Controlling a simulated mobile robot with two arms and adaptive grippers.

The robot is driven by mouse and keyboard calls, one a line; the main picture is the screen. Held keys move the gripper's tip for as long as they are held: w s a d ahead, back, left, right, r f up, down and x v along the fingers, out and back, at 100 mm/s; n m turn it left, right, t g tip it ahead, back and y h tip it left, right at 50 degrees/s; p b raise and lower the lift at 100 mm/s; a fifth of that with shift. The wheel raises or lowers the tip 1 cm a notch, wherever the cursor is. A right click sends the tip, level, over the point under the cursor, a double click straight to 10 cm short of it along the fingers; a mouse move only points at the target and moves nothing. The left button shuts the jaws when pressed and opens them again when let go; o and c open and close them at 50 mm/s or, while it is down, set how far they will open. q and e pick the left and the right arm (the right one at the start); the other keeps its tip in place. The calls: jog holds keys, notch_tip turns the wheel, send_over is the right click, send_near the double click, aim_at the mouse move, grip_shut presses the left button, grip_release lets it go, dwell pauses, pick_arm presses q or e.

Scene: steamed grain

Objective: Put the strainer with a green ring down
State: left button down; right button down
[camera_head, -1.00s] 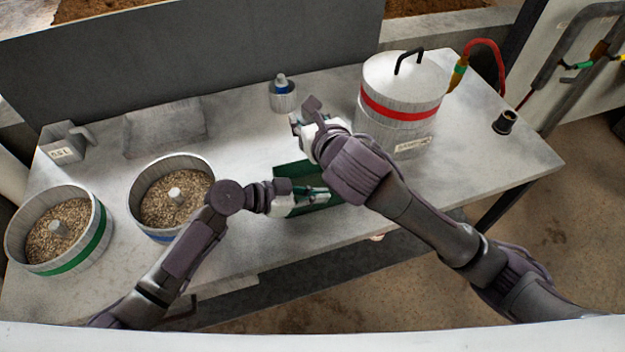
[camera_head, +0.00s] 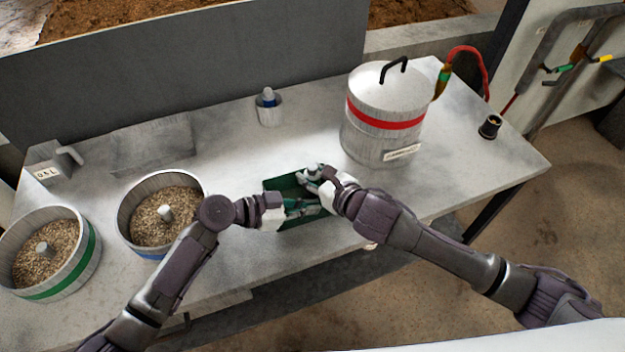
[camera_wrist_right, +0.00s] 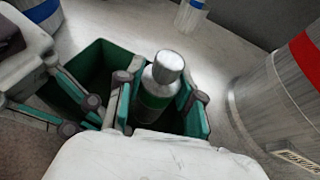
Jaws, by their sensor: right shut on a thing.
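The strainer with a green ring (camera_wrist_right: 160,85) is a small grey cylinder with a rounded top knob and a green band. My right gripper (camera_head: 312,175) is shut on it and holds it upright at the green box (camera_head: 272,184) in the middle of the table. Its lower end is hidden, so I cannot tell whether it touches the box floor. My left gripper (camera_head: 303,207) is at the box's left near side, its fingers apart. These fingers also show at the left of the right wrist view (camera_wrist_right: 62,106).
A pot with a green band (camera_head: 78,278) and one with a blue band (camera_head: 126,235), both holding grain, stand left. A red-banded lidded canister (camera_head: 386,146) stands right of the box. The table between cup and box is clear.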

jog(key=shift+f, duration=1)
jog(key=c, duration=1)
grip_release()
jog(key=shift+f, duration=0.15)
jog(key=v, duration=1.2)
